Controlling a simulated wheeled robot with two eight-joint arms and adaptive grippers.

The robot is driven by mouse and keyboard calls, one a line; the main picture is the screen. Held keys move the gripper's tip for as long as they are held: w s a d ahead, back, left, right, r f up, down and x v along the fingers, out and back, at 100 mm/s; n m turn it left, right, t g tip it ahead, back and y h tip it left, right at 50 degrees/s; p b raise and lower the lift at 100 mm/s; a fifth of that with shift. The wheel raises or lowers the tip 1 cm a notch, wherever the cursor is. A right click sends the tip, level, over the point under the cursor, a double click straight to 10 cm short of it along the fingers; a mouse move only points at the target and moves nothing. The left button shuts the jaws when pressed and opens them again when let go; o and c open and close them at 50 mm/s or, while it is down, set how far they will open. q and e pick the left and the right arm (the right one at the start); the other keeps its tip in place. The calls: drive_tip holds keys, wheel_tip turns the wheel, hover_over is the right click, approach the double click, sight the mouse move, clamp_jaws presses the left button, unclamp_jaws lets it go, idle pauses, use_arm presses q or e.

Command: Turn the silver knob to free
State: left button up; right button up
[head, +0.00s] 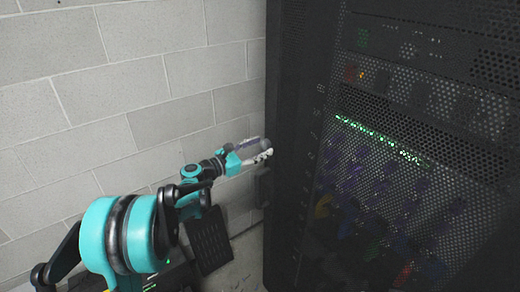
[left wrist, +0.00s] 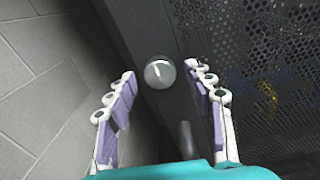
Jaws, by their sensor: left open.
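The silver knob (left wrist: 160,72) is round and shiny, with a pale mark on its face. It sits on the dark edge of the rack (left wrist: 150,35) in the left wrist view. My left gripper (left wrist: 161,72) is open, with its fingertips on either side of the knob. There is a gap to the left finger, and the right fingertip is close to the knob; I cannot tell how deep the fingers reach. In the head view my left gripper (head: 266,152) is at the rack's left edge, and the knob is hard to make out there. My right gripper is not in view.
The rack's perforated door (head: 400,150) fills the right side, with green lights and coloured cables behind it. A grey block wall (head: 140,70) stands at the left. A dark bar (left wrist: 187,138) shows below the knob between the fingers.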

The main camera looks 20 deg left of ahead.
use_arm(q)
drive_tip(key=shift+w, duration=0.1)
drive_tip(key=c, duration=1.2)
drive_tip(key=shift+o, duration=0.2)
drive_tip(key=shift+m, duration=0.4)
drive_tip(key=m, duration=0.3)
drive_tip(key=shift+m, duration=0.4)
drive_tip(key=m, duration=0.4)
drive_tip(key=shift+m, duration=0.4)
drive_tip(key=m, duration=0.8)
drive_tip(key=shift+m+h, duration=0.4)
